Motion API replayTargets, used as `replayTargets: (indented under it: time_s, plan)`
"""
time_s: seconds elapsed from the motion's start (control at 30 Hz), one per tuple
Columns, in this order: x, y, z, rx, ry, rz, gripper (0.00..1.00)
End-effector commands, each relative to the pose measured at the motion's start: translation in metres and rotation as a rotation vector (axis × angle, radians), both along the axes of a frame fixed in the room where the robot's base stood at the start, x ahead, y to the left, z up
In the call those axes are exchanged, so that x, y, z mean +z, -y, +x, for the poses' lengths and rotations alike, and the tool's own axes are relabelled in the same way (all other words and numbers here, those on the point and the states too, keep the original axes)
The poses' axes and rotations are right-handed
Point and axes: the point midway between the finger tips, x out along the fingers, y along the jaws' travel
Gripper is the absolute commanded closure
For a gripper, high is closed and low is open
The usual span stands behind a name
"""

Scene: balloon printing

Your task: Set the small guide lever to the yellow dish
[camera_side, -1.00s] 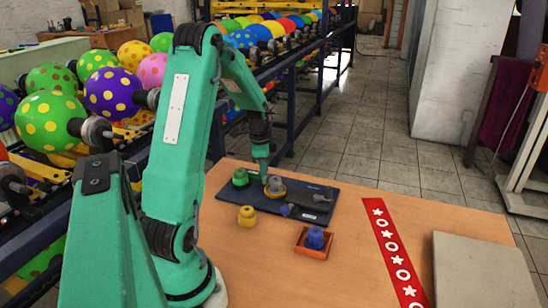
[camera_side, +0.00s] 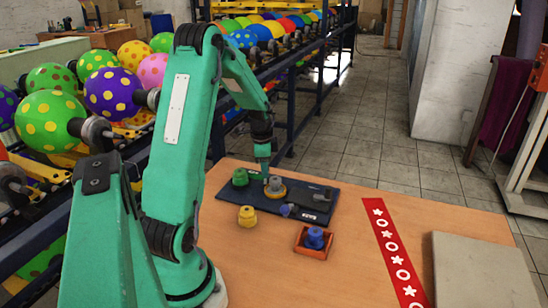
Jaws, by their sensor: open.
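A dark board (camera_side: 305,213) lies on the orange table and bears several small fittings. A round yellow dish-like piece (camera_side: 276,194) sits mid-board with a grey knob on top. A small dark blue-grey piece (camera_side: 288,210), which may be the guide lever, lies just right of and in front of it; its pointing direction is too small to tell. My gripper (camera_side: 265,179) is open, pointing down just behind and left of the yellow piece. I cannot tell whether its fingertips touch the grey knob.
A green fitting (camera_side: 240,178) stands at the board's left. A yellow pot (camera_side: 247,216) stands in front of the board. A blue pot (camera_side: 315,238) sits in an orange tray (camera_side: 301,251). A starred red strip (camera_side: 393,250) and a grey slab (camera_side: 480,268) lie right.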

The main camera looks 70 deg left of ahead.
Motion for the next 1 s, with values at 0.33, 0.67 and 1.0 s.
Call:
replayTargets:
  time_s: [0.33,0.67,1.0]
  plan:
    - [0.031,0.003,-0.003,0.0,0.002,0.003,0.54]
    - [0.069,0.008,-0.008,0.0,0.002,0.002,0.54]
    - [0.075,0.01,-0.009,0.0,0.0,0.0,0.54]
